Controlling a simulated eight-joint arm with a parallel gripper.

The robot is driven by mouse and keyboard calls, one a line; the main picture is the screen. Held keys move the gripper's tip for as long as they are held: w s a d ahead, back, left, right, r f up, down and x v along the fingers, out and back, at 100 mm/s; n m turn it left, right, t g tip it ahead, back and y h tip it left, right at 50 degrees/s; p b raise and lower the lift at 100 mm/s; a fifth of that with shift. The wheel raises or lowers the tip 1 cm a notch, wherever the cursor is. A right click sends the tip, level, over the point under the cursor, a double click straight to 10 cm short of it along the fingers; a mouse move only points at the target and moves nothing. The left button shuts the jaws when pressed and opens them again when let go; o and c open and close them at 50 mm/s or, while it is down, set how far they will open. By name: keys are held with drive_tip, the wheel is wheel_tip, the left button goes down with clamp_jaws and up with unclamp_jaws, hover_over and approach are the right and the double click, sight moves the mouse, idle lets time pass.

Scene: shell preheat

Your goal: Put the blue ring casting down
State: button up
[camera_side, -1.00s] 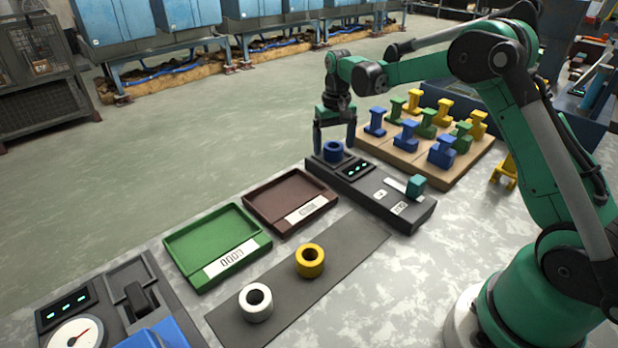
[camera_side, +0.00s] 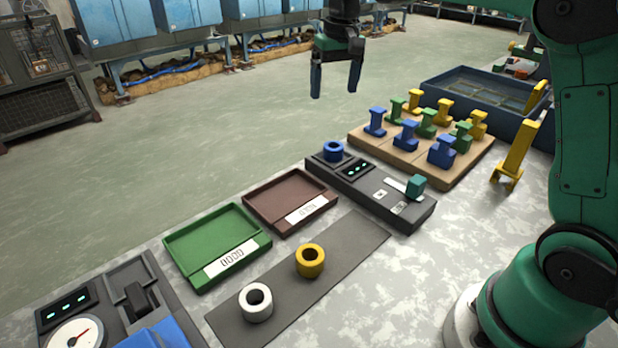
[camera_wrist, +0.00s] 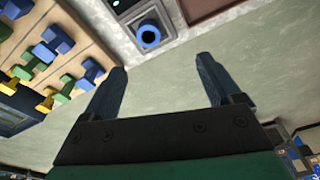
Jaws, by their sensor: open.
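The blue ring casting (camera_side: 333,150) sits on the back left end of a dark grey device (camera_side: 405,212) with small lit displays and a teal-knobbed lever. It also shows in the wrist view (camera_wrist: 150,36), beyond my fingertips and apart from them. My gripper (camera_side: 336,90) is raised well above the ring in the side view, with its fingers spread and nothing between them. The wrist view shows the same open fingers (camera_wrist: 164,72) with bare floor behind them.
A wooden board (camera_side: 403,160) with several blue, green and yellow pieces stands to the device's right. A brown tray (camera_side: 262,203) and a green tray (camera_side: 187,270) lie to its left. A yellow ring (camera_side: 310,261) and a white ring (camera_side: 256,303) stand on a dark mat (camera_side: 352,248).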

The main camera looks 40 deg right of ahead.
drive_tip(key=s+a+f+n+t, duration=0.1)
drive_tip(key=s+a+f+t, duration=0.1)
drive_tip(key=s, duration=0.5)
drive_tip(key=s+a+f+n+t, duration=0.2)
drive_tip(key=s+a+f+t, duration=0.1)
drive_tip(key=s+a, duration=0.4)
drive_tip(key=shift+s+f+n+t, duration=0.2)
drive_tip(key=shift+n+t, duration=0.1)
drive_tip(key=shift+t, duration=0.1)
